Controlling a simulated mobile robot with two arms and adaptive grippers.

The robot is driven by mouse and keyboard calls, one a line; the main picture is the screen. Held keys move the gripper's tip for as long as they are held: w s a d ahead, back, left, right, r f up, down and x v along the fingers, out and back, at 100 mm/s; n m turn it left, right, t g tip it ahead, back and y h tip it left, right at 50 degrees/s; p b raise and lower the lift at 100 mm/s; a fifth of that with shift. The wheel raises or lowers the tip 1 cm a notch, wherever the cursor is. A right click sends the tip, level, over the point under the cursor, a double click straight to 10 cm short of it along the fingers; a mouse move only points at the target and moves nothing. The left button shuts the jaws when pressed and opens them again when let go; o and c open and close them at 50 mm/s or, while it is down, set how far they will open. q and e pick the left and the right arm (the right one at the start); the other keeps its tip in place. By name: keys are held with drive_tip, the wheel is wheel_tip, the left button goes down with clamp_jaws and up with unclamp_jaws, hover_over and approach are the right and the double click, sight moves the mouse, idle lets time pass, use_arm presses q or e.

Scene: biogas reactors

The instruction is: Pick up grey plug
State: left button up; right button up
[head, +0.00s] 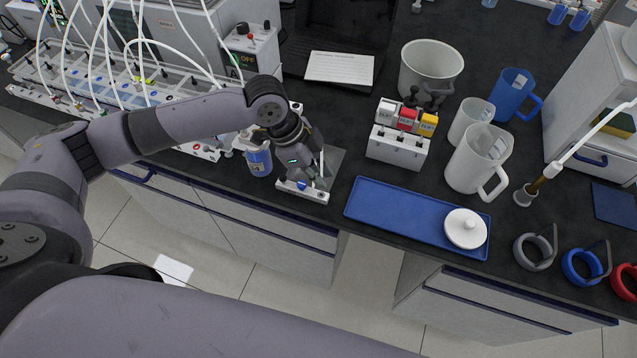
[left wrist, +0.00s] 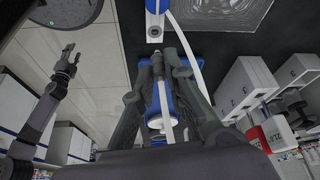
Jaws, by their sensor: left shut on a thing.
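My left gripper (head: 312,181) is low over a small white block (head: 285,187) at the bench's front edge. The block has a blue round part on top. In the left wrist view the fingers of my left gripper (left wrist: 165,62) are closed around a blue and white part (left wrist: 164,101), and a white tube runs beside them. I see no clearly grey plug; the fingers hide much of what they hold. My right gripper (left wrist: 68,62) shows small in the left wrist view, off over the floor; its opening is unclear.
A blue bottle (head: 258,160) stands close left of my left gripper. To the right are a rack (head: 398,153) with coloured blocks, a blue tray (head: 395,210) with a white lid (head: 466,228), and white jugs (head: 478,160). Tubed reactors fill the left. Bare floor lies in front.

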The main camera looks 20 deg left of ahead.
use_arm(q)
wheel_tip(320, 180, up, 15)
drive_tip(key=b, duration=0.1)
drive_tip(key=shift+r, duration=0.15)
drive_tip(key=shift+r, duration=0.1)
drive_tip(key=shift+r+p, duration=1.35)
drive_tip(key=shift+p, duration=0.7)
drive_tip(key=shift+r+p, duration=0.75)
drive_tip(key=shift+p, duration=0.4)
